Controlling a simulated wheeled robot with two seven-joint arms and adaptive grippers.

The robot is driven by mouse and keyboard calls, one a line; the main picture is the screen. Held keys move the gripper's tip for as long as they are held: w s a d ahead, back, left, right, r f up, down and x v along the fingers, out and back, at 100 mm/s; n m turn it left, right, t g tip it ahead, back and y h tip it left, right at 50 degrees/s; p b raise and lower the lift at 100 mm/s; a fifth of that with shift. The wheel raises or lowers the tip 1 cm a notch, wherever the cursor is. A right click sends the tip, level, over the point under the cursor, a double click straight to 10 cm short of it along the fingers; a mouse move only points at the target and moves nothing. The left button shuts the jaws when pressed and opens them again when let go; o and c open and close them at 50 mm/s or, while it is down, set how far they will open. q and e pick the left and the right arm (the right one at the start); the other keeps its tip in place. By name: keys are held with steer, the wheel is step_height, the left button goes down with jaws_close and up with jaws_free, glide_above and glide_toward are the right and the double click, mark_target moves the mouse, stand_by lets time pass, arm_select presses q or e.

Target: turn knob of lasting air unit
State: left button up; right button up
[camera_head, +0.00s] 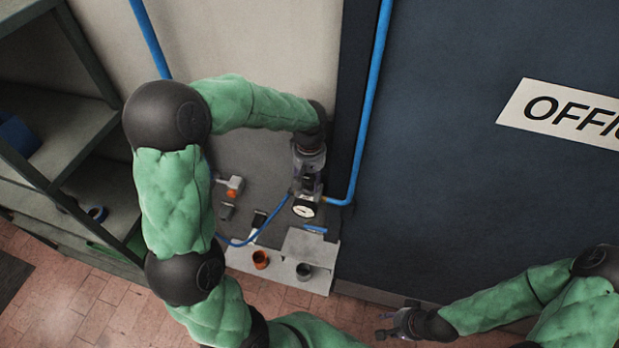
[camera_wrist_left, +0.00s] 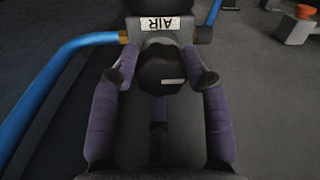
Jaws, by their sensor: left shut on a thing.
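The air unit, with a grey body labelled AIR (camera_wrist_left: 160,24), is mounted on the grey panel. Its black knob (camera_wrist_left: 163,68) shows in the left wrist view, with a pale mark on its near face. My left gripper (camera_wrist_left: 162,76) has its two purple fingers on either side of the knob, shut on it. In the head view my left gripper (camera_head: 306,172) is at the air unit, and the knob is hard to make out there.
A blue pipe (camera_head: 368,110) runs beside the unit. An orange button box (camera_head: 234,188) is on the panel. A grey rack (camera_head: 50,130) stands left; a dark blue wall (camera_head: 470,190) is right.

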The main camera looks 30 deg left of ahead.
arm_select(q)
steer(key=shift+s+d+f, duration=0.15)
steer(key=shift+s+f, duration=0.15)
steer(key=o, duration=1.1)
steer(key=shift+r, duration=0.2)
steer(key=shift+w, duration=0.1)
